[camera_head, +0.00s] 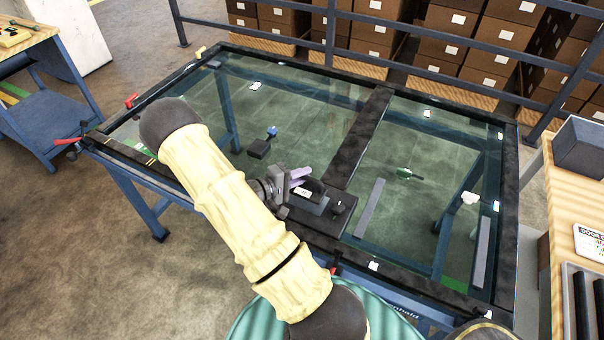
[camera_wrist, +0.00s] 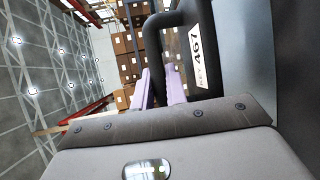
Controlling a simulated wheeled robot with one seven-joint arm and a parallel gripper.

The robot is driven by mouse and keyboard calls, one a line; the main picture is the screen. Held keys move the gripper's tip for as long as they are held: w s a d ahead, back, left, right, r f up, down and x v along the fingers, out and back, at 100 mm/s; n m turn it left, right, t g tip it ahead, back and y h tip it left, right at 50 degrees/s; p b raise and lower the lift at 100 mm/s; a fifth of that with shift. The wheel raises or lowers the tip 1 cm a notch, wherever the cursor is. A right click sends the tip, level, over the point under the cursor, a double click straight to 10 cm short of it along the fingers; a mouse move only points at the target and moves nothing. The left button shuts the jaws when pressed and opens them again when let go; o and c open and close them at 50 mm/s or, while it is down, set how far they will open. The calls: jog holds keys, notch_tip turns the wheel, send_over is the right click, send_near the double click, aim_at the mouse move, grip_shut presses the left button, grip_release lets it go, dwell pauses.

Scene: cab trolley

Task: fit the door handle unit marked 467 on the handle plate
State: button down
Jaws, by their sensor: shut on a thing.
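The dark door handle unit marked 467 (camera_wrist: 203,60) fills the right of the wrist view, its white label reading KEY 467. In the head view the handle unit (camera_head: 312,202) is at the near edge of the glazed door, above or on the dark handle plate (camera_head: 341,217). My gripper (camera_wrist: 161,84) has pale purple fingers, shut on the unit's black bar handle. It also shows in the head view (camera_head: 302,178), reaching in from the left. I cannot tell whether the unit touches the plate. My arm hides part of the near frame.
The glazed door (camera_head: 371,130) lies flat on a blue trolley (camera_head: 135,188). A small dark block with a blue part (camera_head: 262,146) and a green-handled tool (camera_head: 406,174) show within its frame. A side table (camera_head: 567,190) stands at right, a railing (camera_head: 400,65) behind.

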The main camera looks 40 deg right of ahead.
jog(key=shift+f+b, duration=1.2)
jog(key=shift+f, duration=0.4)
jog(key=c, duration=1.3)
grip_release()
jog(key=shift+f, duration=0.1)
jog(key=shift+c, duration=0.2)
jog(key=shift+a, duration=0.1)
jog(key=b+v, duration=0.2)
jog(key=v, duration=1.5)
jog(key=shift+a, duration=0.2)
